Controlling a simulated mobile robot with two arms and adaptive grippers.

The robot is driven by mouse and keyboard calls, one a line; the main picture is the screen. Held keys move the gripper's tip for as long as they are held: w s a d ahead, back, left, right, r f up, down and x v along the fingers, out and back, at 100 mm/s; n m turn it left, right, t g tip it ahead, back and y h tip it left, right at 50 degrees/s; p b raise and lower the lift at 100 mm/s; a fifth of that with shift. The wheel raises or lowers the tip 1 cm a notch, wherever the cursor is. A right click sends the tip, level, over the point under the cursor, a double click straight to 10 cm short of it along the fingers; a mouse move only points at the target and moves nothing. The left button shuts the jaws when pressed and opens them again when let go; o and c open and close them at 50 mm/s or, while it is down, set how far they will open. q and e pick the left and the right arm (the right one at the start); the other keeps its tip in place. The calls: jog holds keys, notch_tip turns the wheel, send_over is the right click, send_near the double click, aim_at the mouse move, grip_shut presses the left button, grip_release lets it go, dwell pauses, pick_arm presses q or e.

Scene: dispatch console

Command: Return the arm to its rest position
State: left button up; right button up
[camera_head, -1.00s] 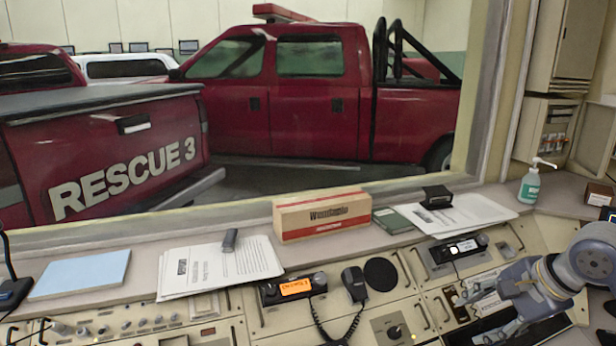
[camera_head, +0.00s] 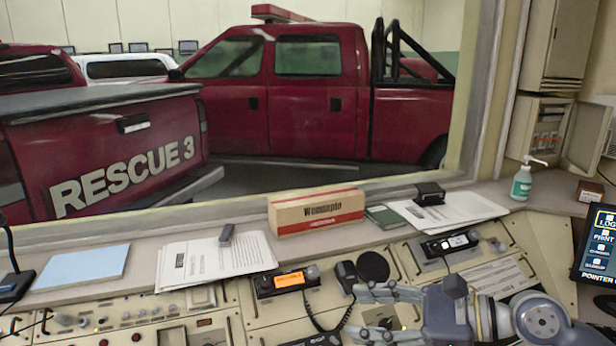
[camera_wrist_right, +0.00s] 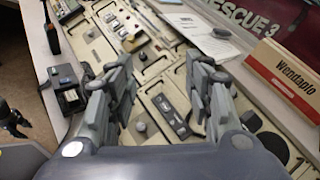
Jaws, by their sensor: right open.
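My right gripper (camera_head: 357,312) reaches in from the lower right of the head view, above the console (camera_head: 220,318). Its fingers point left and stand apart with nothing between them. The right wrist view also shows its two fingers (camera_wrist_right: 158,72) spread, with console panels visible between them. The gripper and arm hide part of the panel below.
A radio (camera_head: 287,283) and a corded handset (camera_head: 346,272) sit close to the fingers. Behind them on the ledge are a cardboard box (camera_head: 316,212), papers (camera_head: 215,262) and a pump bottle (camera_head: 522,182). A screen (camera_head: 597,245) stands at the right.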

notch_tip(320, 180, up, 7)
jog(key=a+m+t+y, duration=0.35)
jog(key=m+t, duration=0.25)
jog(key=m, duration=0.5)
jog(key=w+d+f+m+t+h, duration=0.2)
jog(key=d+f+m+t+h, duration=0.3)
jog(key=m, duration=0.7)
jog(key=w+d+f+m+t+h, duration=0.1)
jog(key=d+f+m+t+h, duration=0.15)
jog(key=d+m+h, duration=0.75)
notch_tip(320, 180, down, 10)
jog(key=s+d+m+g+h, duration=0.1)
jog(key=s+m+g+h, duration=0.2)
jog(key=m, duration=0.7)
jog(key=s+a+f+m+g+y, duration=0.15)
jog(key=s+f+m+g, duration=0.95)
jog(key=s+f, duration=1.1)
notch_tip(320, 180, down, 27)
jog(key=s+n+g+b, duration=0.2)
jog(key=s+g+b, duration=0.1)
jog(key=b, duration=0.1)
jog(key=s+d+f+g+b, duration=0.1)
jog(key=s+d+f+b, duration=0.1)
jog(key=s+f, duration=1.5)
notch_tip(320, 180, down, 4)
jog(key=shift+d+r+n+b, duration=0.2)
jog(key=shift+n+b, duration=0.1)
jog(key=shift+b, duration=0.15)
